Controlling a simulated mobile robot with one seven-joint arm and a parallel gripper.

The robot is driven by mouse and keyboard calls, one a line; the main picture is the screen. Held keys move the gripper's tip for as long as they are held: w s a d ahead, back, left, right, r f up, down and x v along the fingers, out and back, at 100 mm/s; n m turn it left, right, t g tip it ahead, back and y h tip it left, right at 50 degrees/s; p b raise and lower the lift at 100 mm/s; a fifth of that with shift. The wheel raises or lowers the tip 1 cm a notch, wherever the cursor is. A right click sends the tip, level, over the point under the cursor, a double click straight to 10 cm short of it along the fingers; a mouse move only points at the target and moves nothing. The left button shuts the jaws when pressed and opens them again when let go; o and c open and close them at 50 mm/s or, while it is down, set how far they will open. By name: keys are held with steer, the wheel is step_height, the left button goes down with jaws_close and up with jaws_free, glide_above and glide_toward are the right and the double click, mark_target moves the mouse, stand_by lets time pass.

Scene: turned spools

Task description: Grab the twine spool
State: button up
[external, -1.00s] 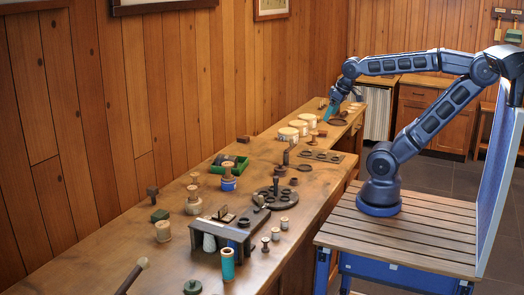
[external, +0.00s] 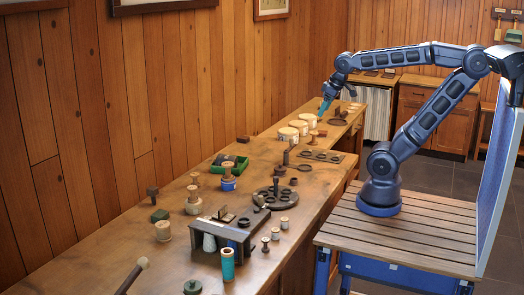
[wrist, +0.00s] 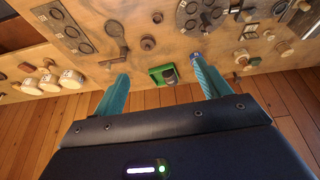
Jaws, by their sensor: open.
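My gripper (external: 324,108) is open and empty, held above the far part of the long workbench. In the wrist view its two teal fingers (wrist: 160,73) are spread apart. Several spools stand on the bench, and I cannot tell for sure which is the twine spool. A pale wooden spool (external: 194,203) stands nearer the camera, and a teal-wound spool (external: 228,266) stands at the near edge. The gripper is well away from all three.
Several cream tubs (external: 288,134) stand at the far part of the bench, near the gripper. A dark round plate with holes (external: 275,198) and a dark stand (external: 218,234) take up the nearer part. A wood-panelled wall (external: 150,90) runs behind the bench.

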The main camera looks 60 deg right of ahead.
steer(key=w+a+r+n+g, duration=0.1)
steer(key=w+a+r+n, duration=0.15)
steer(key=w+a, duration=0.75)
steer(key=w+a+r+n+g, duration=0.15)
steer(key=w+a+n, duration=0.4)
steer(key=w, duration=0.85)
steer(key=w+a+f, duration=0.3)
steer(key=w+a, duration=0.4)
steer(key=a, duration=0.4)
steer(key=n+g, duration=0.2)
steer(key=n, duration=0.6)
glide_toward(164, 231)
steer(key=shift+w+d+f, duration=0.2)
steer(key=shift+w+d, duration=0.35)
steer(key=shift+w+d+f, duration=0.25)
steer(key=shift+w+d, duration=0.3)
steer(key=shift+s+a+f, duration=0.1)
steer(key=shift+f, duration=2.6)
steer(key=shift+s+a+f, duration=0.1)
steer(key=shift+f, duration=2.65)
steer(key=shift+c, duration=0.5)
steer(key=c, duration=1)
